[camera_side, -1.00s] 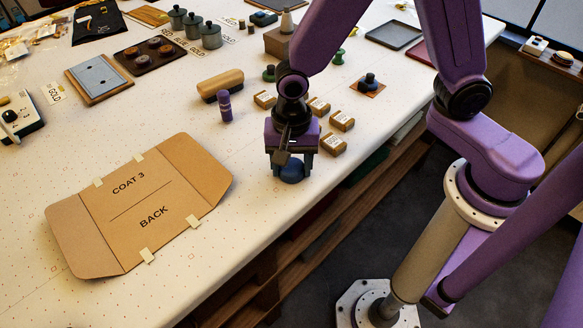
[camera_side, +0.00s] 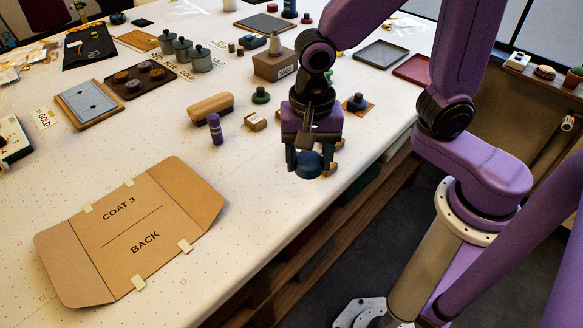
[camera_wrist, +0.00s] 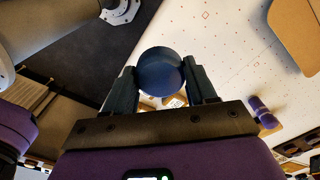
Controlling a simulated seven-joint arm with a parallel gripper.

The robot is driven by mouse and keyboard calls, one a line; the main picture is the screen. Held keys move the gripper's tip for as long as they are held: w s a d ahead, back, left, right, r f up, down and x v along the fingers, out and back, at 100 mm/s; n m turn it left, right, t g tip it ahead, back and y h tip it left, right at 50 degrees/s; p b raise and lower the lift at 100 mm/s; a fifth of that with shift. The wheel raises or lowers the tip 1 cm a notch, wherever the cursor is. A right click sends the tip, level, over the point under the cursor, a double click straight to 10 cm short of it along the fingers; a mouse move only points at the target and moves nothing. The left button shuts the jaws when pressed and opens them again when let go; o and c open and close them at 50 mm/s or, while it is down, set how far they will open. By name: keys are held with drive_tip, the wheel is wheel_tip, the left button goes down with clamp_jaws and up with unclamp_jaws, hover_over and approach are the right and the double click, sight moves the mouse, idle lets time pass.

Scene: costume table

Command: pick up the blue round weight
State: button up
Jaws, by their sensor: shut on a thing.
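The blue round weight (camera_side: 307,165) is between the fingers of my gripper (camera_side: 305,158) in the side view. In the wrist view the weight (camera_wrist: 160,72) shows as a dark blue disc, with a finger of my gripper (camera_wrist: 163,85) against each side. My gripper is shut on it. The weight appears to hang above the table near its front edge, in front of small cardboard boxes that my gripper partly hides.
A flat cardboard piece marked COAT 3 BACK (camera_side: 130,228) lies at the front left. A purple cylinder (camera_side: 215,129), a tan-topped brush (camera_side: 210,107) and a small box (camera_side: 255,122) stand left of my gripper. A dark round weight (camera_side: 356,102) sits on a brown square at right.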

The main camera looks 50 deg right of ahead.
drive_tip(key=s+d+r, duration=0.4)
drive_tip(key=s, duration=0.3)
drive_tip(key=shift+s+d, duration=0.4)
